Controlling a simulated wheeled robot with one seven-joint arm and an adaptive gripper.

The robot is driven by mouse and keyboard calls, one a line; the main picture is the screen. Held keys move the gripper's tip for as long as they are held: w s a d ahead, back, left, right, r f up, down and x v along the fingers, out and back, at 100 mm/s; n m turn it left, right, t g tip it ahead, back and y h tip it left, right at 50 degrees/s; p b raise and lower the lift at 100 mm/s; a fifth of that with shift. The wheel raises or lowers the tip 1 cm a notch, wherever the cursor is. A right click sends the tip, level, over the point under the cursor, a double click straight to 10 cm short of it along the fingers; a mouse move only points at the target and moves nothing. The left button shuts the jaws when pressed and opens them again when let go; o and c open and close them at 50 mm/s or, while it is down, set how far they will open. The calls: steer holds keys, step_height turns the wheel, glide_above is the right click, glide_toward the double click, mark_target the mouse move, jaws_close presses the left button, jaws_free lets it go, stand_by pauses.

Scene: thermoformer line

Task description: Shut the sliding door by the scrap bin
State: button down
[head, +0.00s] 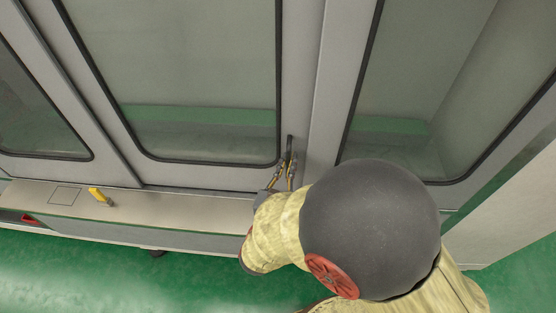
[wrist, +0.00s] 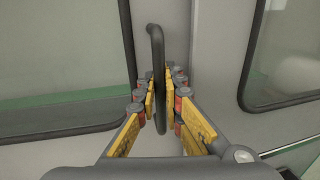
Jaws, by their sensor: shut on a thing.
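The sliding door (head: 190,80) is a grey-framed panel with a large dark-edged window, and it fills the middle of the head view. Its dark bar handle (head: 290,147) stands upright near the panel's right edge. My gripper (head: 284,172) is shut on the handle's lower part. In the wrist view the handle (wrist: 156,55) runs down between the yellow finger pads of my gripper (wrist: 163,98). A vertical seam shows just right of the handle. I cannot tell whether the door is fully closed. I cannot make out the scrap bin.
Another windowed panel (head: 400,100) is on the right, and one more (head: 35,105) is at the far left. A metal ledge (head: 170,212) runs below the door, with a small yellow fitting (head: 99,195) on it. Green floor (head: 120,275) lies open in front at the lower left.

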steer(key=c, duration=2)
jaws_free()
steer(key=shift+a, duration=0.1)
steer(key=shift+o, duration=0.2)
steer(key=v, duration=1.2)
